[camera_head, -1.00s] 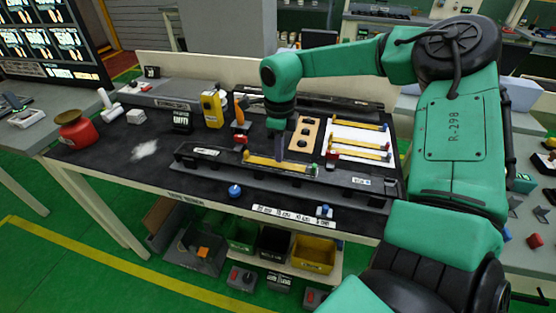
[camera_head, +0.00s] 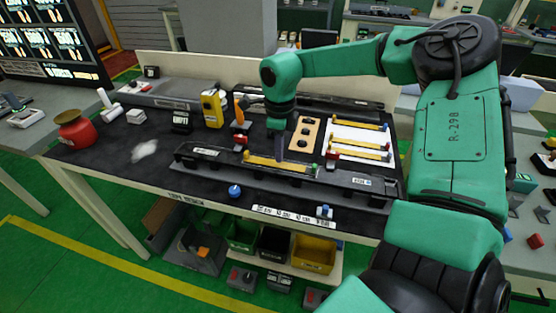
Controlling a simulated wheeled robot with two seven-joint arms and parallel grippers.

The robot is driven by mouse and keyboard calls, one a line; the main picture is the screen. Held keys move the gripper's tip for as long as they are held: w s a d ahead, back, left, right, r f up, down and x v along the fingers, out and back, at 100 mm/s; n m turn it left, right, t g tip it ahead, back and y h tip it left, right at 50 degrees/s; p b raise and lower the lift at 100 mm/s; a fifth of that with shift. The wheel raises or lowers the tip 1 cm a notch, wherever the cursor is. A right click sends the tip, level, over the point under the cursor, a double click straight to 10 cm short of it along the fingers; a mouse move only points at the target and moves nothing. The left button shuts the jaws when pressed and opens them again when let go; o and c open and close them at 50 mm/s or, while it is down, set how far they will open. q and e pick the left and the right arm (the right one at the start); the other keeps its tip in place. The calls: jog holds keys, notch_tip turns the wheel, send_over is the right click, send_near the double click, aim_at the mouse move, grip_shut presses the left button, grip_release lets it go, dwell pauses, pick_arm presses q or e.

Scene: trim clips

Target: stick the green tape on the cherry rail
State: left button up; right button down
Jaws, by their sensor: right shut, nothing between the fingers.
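A yellow strip (camera_head: 265,162) lies along the long black fixture (camera_head: 345,178) at the middle of the bench. My right gripper (camera_head: 278,157) is shut and empty, pointing down right at this strip; I cannot tell whether it touches it. More yellow strips (camera_head: 362,145) with coloured ends lie on a white board (camera_head: 345,133) to the right. I cannot make out which piece is the green tape or which rail is cherry at this size. My left gripper is not in view.
A wooden plate with dark holes (camera_head: 305,136) lies behind the fixture. A yellow device (camera_head: 212,108), an orange-handled tool (camera_head: 239,113) and a red pot (camera_head: 77,130) stand farther left. A blue knob (camera_head: 234,190) sits in front. Bins, one yellow (camera_head: 313,253), stand below.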

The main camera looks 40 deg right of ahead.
jog(key=shift+f+b, duration=0.8)
dwell(1.1)
dwell(0.3)
notch_tip(320, 180, up, 7)
jog(key=p, duration=0.4)
dwell(0.6)
